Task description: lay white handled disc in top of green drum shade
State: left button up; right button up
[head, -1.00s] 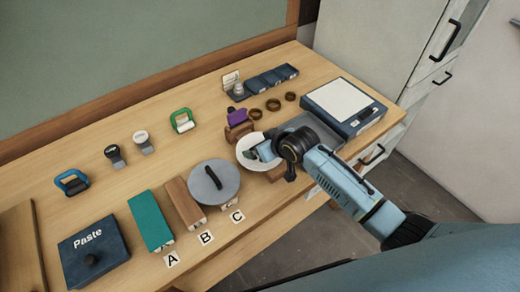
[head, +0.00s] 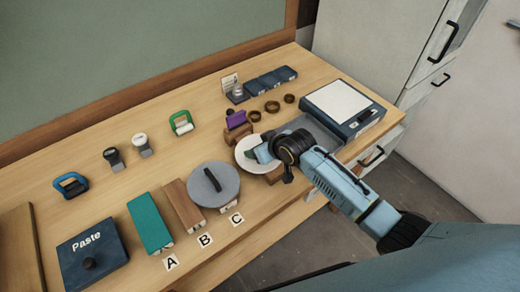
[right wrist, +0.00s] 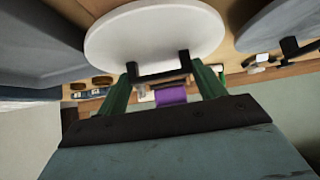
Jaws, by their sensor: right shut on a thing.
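The white handled disc (head: 242,158) is at the right-centre of the bench in the head view. Its pale underside or face and black handle (right wrist: 160,76) show large in the right wrist view (right wrist: 180,32). My right gripper (head: 263,153) is shut on that handle; its green fingers stand either side of it in the wrist view. I cannot tell whether the disc still touches the brown wooden supports (head: 273,176) by it. I cannot make out a green drum shade for sure; a teal block (head: 150,222) lies behind label A. My left gripper is not in view.
A grey disc with a black handle (head: 225,187) covers part of the place behind label C. A brown block (head: 184,205) lies behind label B. A grey tray (head: 302,126) and a scale-like device (head: 342,103) are to the right.

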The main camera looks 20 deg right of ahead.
notch_tip(320, 180, up, 10)
jog(key=s+d+m+h+b, duration=0.3)
jog(key=s+d+m+b, duration=0.1)
jog(key=s+b, duration=0.6)
jog(key=shift+s+d+f+t+b, duration=0.3)
jog(key=shift+s+d+b, duration=0.1)
jog(key=shift+b, duration=0.25)
jog(key=shift+w, duration=0.1)
